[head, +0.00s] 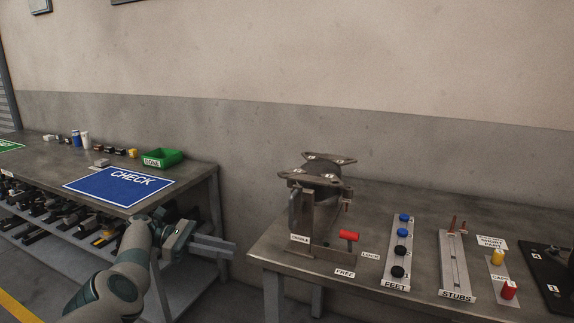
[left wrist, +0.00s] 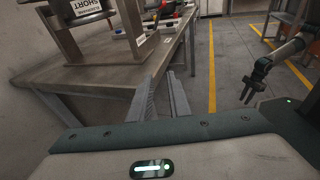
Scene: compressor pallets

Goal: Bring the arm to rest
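My left arm comes in at the lower left of the head view. My left gripper (head: 234,249) hangs in the gap between the two benches, pointing right. Its two fingers are apart, and nothing shows between them. In the left wrist view the same gripper (left wrist: 162,77) has a clear gap between its fingers, beside a table edge. A dark gripper on an arm, seemingly my right one (left wrist: 253,88), shows at the right of that view above the floor. It is too small to tell whether it is open.
The right bench (head: 262,250) carries a metal fixture (head: 318,212) with a red handle (head: 348,235), a FEET rack (head: 398,282), and a STUBS rack (head: 456,270). The left bench (head: 60,152) carries a blue CHECK mat (head: 118,188) and a green bin (head: 163,157). Open floor shows beyond.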

